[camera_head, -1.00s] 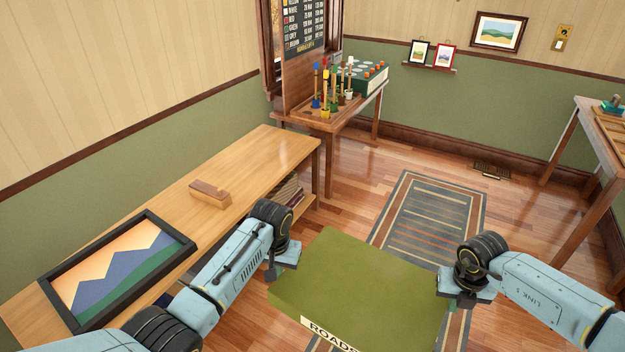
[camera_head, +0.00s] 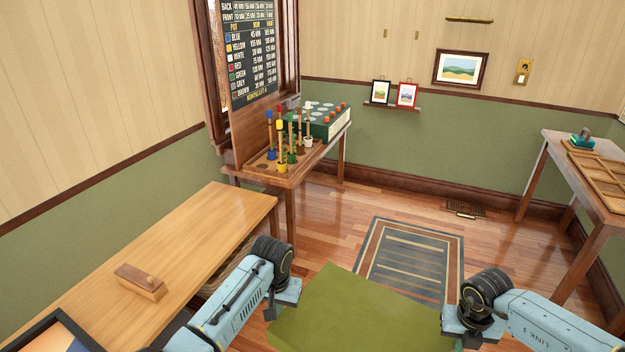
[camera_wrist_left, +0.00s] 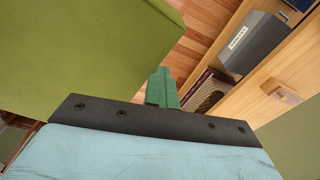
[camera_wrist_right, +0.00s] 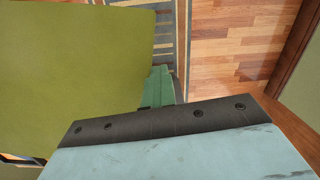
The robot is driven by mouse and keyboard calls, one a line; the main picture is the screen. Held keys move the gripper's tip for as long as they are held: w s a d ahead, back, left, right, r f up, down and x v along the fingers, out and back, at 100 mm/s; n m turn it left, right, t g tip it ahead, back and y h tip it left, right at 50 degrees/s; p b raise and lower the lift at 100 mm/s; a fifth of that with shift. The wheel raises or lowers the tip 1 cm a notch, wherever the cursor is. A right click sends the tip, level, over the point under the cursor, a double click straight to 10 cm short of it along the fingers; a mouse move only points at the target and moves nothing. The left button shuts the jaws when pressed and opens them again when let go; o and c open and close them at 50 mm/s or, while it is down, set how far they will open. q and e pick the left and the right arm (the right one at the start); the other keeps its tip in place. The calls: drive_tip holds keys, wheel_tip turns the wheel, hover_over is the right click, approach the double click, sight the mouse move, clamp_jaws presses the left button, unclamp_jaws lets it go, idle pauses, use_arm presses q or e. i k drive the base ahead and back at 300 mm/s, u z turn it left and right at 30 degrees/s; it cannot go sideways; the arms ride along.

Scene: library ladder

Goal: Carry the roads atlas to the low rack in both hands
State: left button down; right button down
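The roads atlas (camera_head: 350,315) is a large flat olive-green book, level between my two arms at the bottom of the head view. Its near edge is cut off there. My left gripper (camera_head: 280,308) is at its left edge and my right gripper (camera_head: 450,328) at its right edge. Both look shut on it. The atlas also fills the upper left of the left wrist view (camera_wrist_left: 80,50) and of the right wrist view (camera_wrist_right: 75,70). I cannot tell for sure which furniture is the low rack; a low wooden bench (camera_head: 205,235) with a shelf beneath stands at left.
A wooden block (camera_head: 140,282) lies on the bench. The left wrist view shows a grey box (camera_wrist_left: 255,42) on its shelf. A table with coloured pots (camera_head: 285,180) stands beyond, another table (camera_head: 560,150) at right. A striped rug (camera_head: 410,260) lies on clear floor ahead.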

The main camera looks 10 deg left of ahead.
sight(204, 221)
drive_tip(key=u, duration=0.15)
drive_tip(key=i, duration=1.8)
drive_tip(key=u, duration=0.8)
drive_tip(key=i, duration=0.8)
drive_tip(key=u, duration=0.95)
drive_tip(key=i, duration=0.55)
drive_tip(key=u, duration=0.3)
